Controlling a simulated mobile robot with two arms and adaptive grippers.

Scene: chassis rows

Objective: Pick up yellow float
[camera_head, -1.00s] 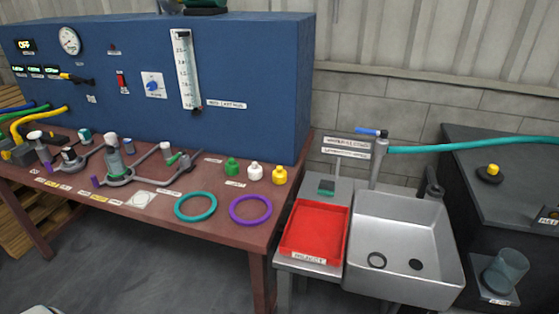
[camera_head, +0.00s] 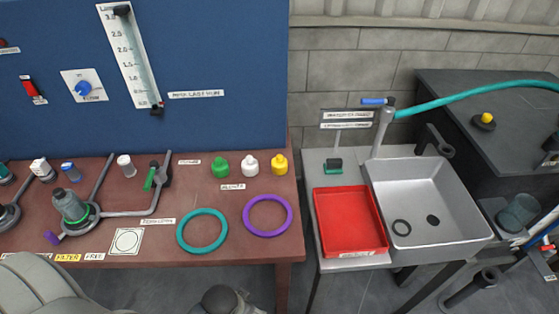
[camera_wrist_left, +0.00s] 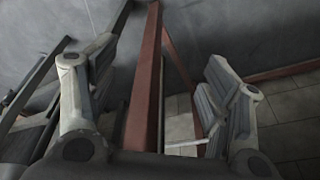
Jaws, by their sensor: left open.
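The yellow float (camera_head: 280,164) is a small bottle-shaped piece standing upright on the brown table (camera_head: 282,224) near its right end. It stands to the right of a white float (camera_head: 250,165) and a green float (camera_head: 221,167), apart from them. My left gripper (camera_wrist_left: 155,85) shows in the left wrist view with its fingers wide apart and nothing between them. That view shows the floor and reddish-brown bars below, and no float. A grey part of my arm shows at the bottom left of the head view; its fingers are not visible there. My right gripper is not clearly seen.
A teal ring (camera_head: 202,231) and a purple ring (camera_head: 267,216) lie in front of the floats. A blue panel (camera_head: 225,60) rises behind. A red tray (camera_head: 350,221) and a sink (camera_head: 430,205) stand to the right, past a gap.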

